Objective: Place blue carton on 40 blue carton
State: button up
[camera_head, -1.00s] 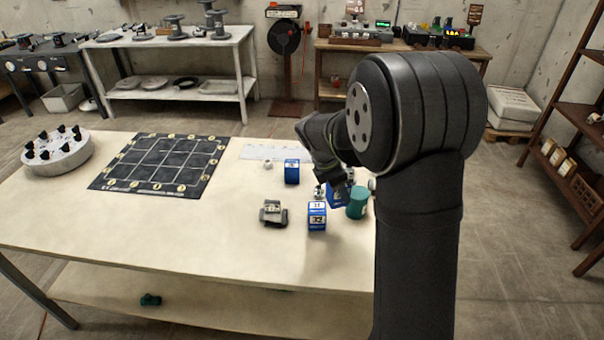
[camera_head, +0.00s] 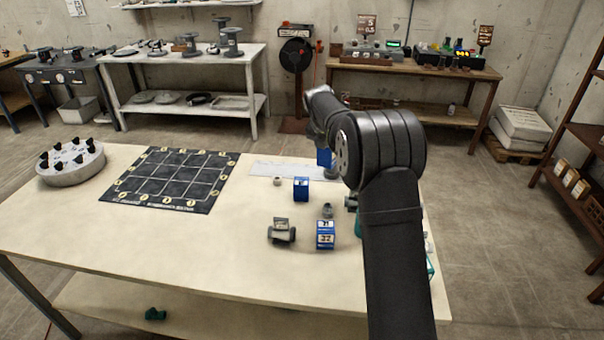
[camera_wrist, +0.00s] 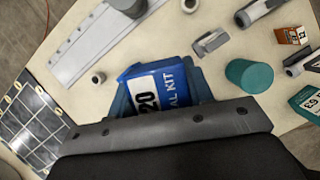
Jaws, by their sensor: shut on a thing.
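My gripper (camera_head: 321,143) is shut on a blue carton (camera_head: 324,157) above the far side of the table, partly hidden by my arm. In the wrist view this held carton (camera_wrist: 160,85) shows a white label reading "20" and the words "AL KIT". A second blue carton (camera_head: 301,188) stands alone on the table, left of and nearer than the held one. A third blue carton (camera_head: 325,238) with white labels stands nearer the front; its number looks like 32 but is blurred. I cannot make out a 40 on any carton.
A grey fitting (camera_head: 282,230) lies left of the front carton. A teal cylinder (camera_wrist: 248,76) and an orange box (camera_wrist: 292,35) lie to the right in the wrist view. A black grid mat (camera_head: 170,180) and a round grey holder (camera_head: 71,163) sit further left.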

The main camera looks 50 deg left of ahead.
jog(key=s+a+f, duration=0.1)
jog(key=a, duration=0.1)
jog(key=s+a+f, duration=0.2)
jog(key=a, duration=0.1)
jog(key=s+a+f, duration=0.1)
jog(key=a+f, duration=0.1)
jog(key=shift+s+a+f, duration=0.2)
jog(key=shift+s+a, duration=0.05)
jog(key=shift+f, duration=2)
jog(key=o, duration=1)
jog(key=shift+f, duration=0.15)
jog(key=shift+c, duration=0.2)
jog(key=v, duration=1.2)
jog(key=shift+s, duration=0.1)
